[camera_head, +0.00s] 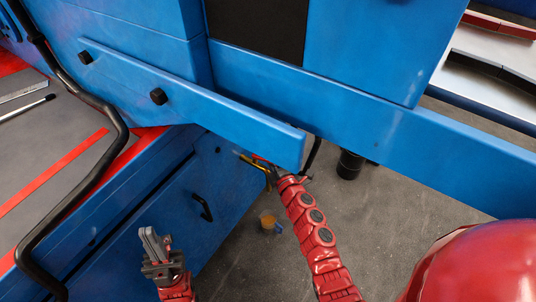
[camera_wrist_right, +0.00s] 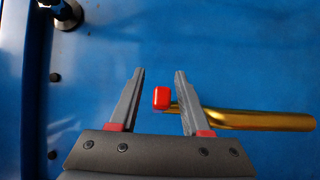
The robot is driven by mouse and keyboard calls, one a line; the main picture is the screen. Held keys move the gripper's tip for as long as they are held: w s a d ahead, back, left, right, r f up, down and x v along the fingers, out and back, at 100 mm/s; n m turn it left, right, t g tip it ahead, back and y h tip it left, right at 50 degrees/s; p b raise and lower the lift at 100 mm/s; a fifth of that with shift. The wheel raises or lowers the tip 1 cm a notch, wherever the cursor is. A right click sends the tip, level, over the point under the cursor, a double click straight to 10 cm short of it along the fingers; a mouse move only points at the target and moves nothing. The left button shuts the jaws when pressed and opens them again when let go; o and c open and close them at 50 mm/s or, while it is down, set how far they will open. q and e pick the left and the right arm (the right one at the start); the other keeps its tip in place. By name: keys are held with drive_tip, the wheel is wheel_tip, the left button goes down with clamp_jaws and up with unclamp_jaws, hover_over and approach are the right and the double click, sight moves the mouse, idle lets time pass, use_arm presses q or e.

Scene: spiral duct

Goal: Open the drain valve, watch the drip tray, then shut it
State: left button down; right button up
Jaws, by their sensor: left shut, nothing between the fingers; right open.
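The drain valve shows in the right wrist view as a brass rod (camera_wrist_right: 262,119) with a red block-shaped end (camera_wrist_right: 161,98), in front of a blue panel. My right gripper (camera_wrist_right: 158,75) is open, and the red end appears between its two fingers; I cannot tell the depth gap. The right finger covers part of the rod. In the head view my right gripper (camera_head: 264,165) is small, beside the blue cabinet and partly under the beam. My left gripper (camera_head: 152,240) is shut and empty, in front of the cabinet. I cannot make out a drip tray for certain.
A small tan round object (camera_head: 267,221) lies on the grey floor (camera_head: 310,215) below the right gripper. A long blue beam (camera_head: 200,105) overhangs the right gripper. A black bent pipe (camera_head: 88,185) runs down the left. A black cylinder (camera_head: 349,165) stands on the floor.

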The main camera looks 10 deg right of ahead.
clamp_jaws()
idle(0.3)
idle(1.2)
